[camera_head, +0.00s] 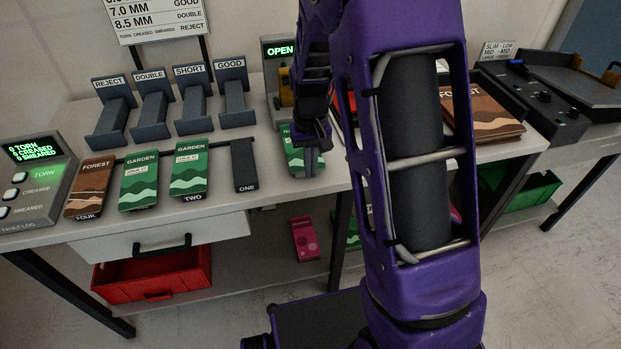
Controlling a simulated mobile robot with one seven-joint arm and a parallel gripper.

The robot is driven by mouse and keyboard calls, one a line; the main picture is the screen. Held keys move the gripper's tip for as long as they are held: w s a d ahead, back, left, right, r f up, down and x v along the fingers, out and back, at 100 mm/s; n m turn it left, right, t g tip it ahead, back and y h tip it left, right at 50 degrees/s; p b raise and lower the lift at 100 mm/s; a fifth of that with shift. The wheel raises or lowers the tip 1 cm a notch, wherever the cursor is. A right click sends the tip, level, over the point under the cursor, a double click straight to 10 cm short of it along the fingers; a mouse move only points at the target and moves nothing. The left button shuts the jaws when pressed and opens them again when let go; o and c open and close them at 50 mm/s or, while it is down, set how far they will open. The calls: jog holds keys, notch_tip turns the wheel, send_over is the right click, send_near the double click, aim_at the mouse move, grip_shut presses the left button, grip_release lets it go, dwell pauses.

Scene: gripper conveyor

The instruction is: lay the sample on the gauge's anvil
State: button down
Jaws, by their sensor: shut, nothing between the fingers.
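The gauge (271,78) stands at the back of the bench, left of my arm, and its green display reads OPEN. It has an orange-brown part at its front; my arm hides much of it and I cannot make out its anvil. A green Garden booklet (294,160) lies in front of the gauge, partly covered by my gripper. I cannot tell whether it rests on the gauge or on the bench. My gripper (311,168) points down over this booklet, shut and empty. Other booklets lie left: a brown Forest (90,189), a green Garden (139,181) and another green Garden (189,170).
A dark empty holder marked ONE (244,166) lies left of the gripper. Labelled dark stands, including GOOD (235,97) and REJECT (113,110), line the back. A fault log box (36,180) is far left. More Forest booklets (494,113) lie right of my arm.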

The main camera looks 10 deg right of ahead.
notch_tip(320, 180, up, 4)
jog(key=shift+r, duration=0.25)
dwell(0.4)
